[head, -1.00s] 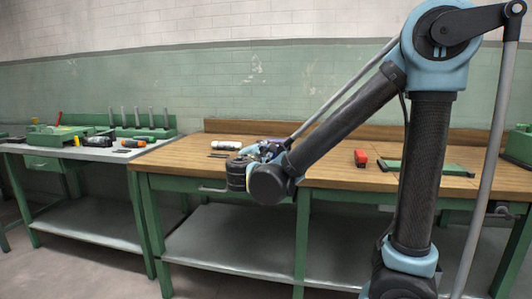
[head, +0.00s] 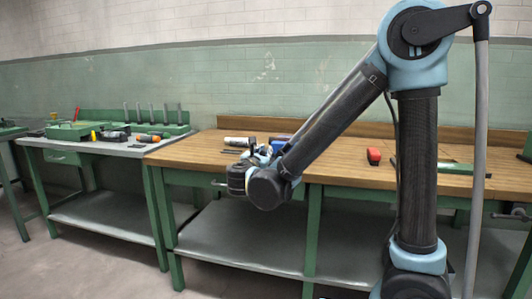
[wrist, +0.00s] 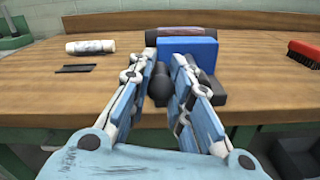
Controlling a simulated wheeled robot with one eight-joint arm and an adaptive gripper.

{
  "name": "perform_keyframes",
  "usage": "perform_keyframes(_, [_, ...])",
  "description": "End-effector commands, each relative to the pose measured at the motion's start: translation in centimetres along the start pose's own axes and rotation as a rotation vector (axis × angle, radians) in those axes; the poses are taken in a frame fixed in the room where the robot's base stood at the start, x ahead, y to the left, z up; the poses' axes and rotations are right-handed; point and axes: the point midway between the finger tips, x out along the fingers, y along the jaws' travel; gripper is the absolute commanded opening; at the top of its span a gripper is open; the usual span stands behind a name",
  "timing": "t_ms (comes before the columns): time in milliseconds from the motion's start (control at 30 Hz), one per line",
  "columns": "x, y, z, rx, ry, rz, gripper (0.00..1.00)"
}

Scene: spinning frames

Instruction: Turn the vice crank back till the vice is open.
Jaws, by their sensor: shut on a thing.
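The blue vice (wrist: 187,47) sits at the front edge of the wooden bench in the wrist view, with dark jaw parts. In the head view a little of its blue body (head: 282,138) shows behind my arm. My gripper (wrist: 162,62) is shut on the vice crank (wrist: 160,88), a dark rounded handle between its two fingers. The finger pads and the crank's far end are partly hidden by the fingers. How far apart the jaws stand cannot be told here. In the head view my wrist hides the crank.
A white cylinder (wrist: 90,47) and a thin dark strip (wrist: 75,68) lie left of the vice. A red brush (head: 374,156) and a green-edged plate (head: 445,167) lie to the right. A second bench (head: 100,149) with tools stands left. Bare wood (head: 335,165) lies between.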

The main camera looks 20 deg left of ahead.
Motion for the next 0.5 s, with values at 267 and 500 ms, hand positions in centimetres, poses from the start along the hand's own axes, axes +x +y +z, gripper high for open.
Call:
perform_keyframes(267, [0.7,0.2,-1.1,-0.157,0.001,-0.001,0.0])
perform_keyframes(500, [1.1,0.1,-1.7,-0.219,0.006,-0.001,0.0])
